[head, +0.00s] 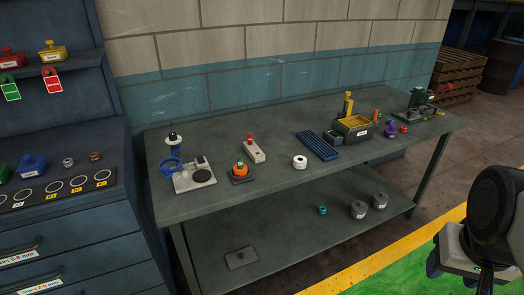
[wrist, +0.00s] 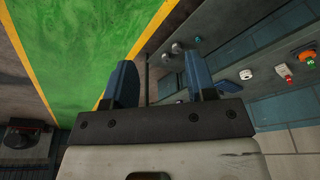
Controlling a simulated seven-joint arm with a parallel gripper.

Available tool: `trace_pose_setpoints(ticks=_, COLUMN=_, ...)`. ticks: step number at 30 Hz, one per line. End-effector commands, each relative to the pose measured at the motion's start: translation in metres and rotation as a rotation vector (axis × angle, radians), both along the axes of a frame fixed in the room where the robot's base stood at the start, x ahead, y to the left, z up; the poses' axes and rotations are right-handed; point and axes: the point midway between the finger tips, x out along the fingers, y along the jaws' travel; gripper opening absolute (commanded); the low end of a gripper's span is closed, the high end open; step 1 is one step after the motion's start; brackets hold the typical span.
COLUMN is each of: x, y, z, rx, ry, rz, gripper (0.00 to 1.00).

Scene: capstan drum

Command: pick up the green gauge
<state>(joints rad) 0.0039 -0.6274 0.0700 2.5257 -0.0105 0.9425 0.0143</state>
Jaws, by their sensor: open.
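A small green piece (head: 240,158) sits on top of an orange drum (head: 240,169) on a dark square base, on the bench top. A larger green device (head: 419,101) with a red ball-ended handle stands at the bench's far right end. I cannot tell for certain which of these is the green gauge. The orange drum with its green top also shows at the right edge of the wrist view (wrist: 307,58). My gripper (wrist: 158,60) has its two blue fingers spread apart with nothing between them. It is off the bench's front right, over the floor, away from both green things.
The bench top (head: 290,192) also holds a white ring (head: 300,162), a blue ribbed block (head: 317,145), a yellow-and-black box (head: 354,127) and a scale-like stand (head: 195,176). Grey rolls lie on the lower shelf (head: 285,238). A blue cabinet (head: 60,220) stands left. Open floor lies in front.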

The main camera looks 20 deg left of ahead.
Motion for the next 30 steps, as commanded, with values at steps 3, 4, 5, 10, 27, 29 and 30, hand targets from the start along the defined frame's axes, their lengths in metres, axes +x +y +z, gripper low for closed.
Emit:
trace_pose_setpoints(ticks=3, x=0.01, y=0.004, z=0.004, rx=-0.001, ry=0.004, rz=0.019, gripper=0.51)
trace_pose_setpoints(ticks=4, x=0.013, y=0.005, z=0.005, rx=-0.002, ry=0.006, rz=0.026, gripper=0.51)
trace_pose_setpoints(ticks=5, x=0.017, y=0.007, z=0.006, rx=-0.003, ry=0.008, rz=0.035, gripper=0.51)
trace_pose_setpoints(ticks=10, x=0.049, y=0.02, z=0.017, rx=-0.008, ry=0.022, rz=0.097, gripper=0.51)
trace_pose_setpoints(ticks=27, x=0.179, y=0.103, z=0.037, rx=-0.034, ry=0.073, rz=0.36, gripper=0.51)
trace_pose_setpoints(ticks=29, x=0.193, y=0.114, z=0.037, rx=-0.037, ry=0.078, rz=0.387, gripper=0.51)
trace_pose_setpoints(ticks=30, x=0.201, y=0.122, z=0.037, rx=-0.039, ry=0.081, rz=0.405, gripper=0.51)
